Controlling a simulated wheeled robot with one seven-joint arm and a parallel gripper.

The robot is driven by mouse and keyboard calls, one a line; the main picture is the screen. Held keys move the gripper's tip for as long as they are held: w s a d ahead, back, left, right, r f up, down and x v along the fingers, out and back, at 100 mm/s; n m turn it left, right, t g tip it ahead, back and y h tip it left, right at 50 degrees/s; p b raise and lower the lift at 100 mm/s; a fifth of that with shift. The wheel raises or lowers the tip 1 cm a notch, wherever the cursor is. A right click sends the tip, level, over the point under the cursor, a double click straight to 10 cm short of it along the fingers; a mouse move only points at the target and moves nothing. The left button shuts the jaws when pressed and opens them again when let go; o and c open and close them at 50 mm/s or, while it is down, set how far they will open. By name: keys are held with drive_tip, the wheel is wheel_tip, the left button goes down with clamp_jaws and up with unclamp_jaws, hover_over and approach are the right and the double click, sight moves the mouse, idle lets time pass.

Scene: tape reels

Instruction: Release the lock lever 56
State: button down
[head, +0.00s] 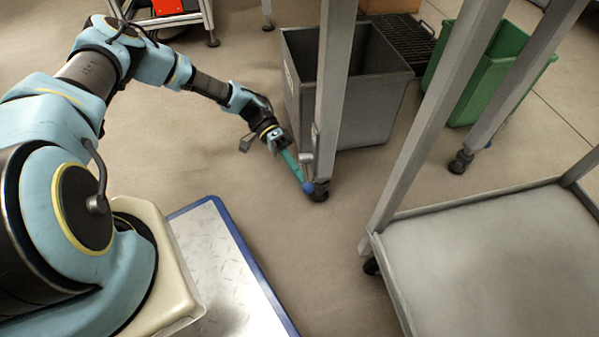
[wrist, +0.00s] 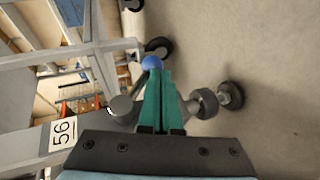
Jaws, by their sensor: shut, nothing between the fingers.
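The lock lever 56 shows as a blue ball knob (head: 308,187) low on the cart leg, close to the floor. The knob also shows in the wrist view (wrist: 152,63), right at my fingertips. A white label reading 56 (wrist: 62,132) is on the frame at the left of the wrist view. My gripper (head: 302,179) has teal fingers, shut together with nothing between them, and reaches down beside the leg. In the wrist view the fingertips (wrist: 154,74) meet or overlap the knob; I cannot tell whether they touch it. The fingers partly hide the lever's arm.
The grey cart leg (head: 334,85) stands just beside my gripper, with a grey bin (head: 375,105) behind it. A green bin (head: 480,75) stands farther right. A low shelf (head: 500,260) is at front right. The floor left of the leg is clear.

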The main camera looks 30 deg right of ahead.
drive_tip(key=shift+s+a+r+n+g+b, duration=0.3)
drive_tip(key=shift+s+r+g, duration=0.1)
drive_tip(key=shift+s+g, duration=0.4)
drive_tip(key=shift+s+a+r+n+g+b, duration=0.2)
drive_tip(key=shift+s+a+r+n+g, duration=0.15)
drive_tip(key=shift+s+g, duration=0.45)
drive_tip(key=shift+y, duration=0.4)
drive_tip(key=shift+w, duration=0.1)
drive_tip(key=w+p, duration=0.1)
drive_tip(key=w, duration=1)
drive_tip(key=shift+w+r+h+p, duration=0.3)
drive_tip(key=shift+w+r+p, duration=0.05)
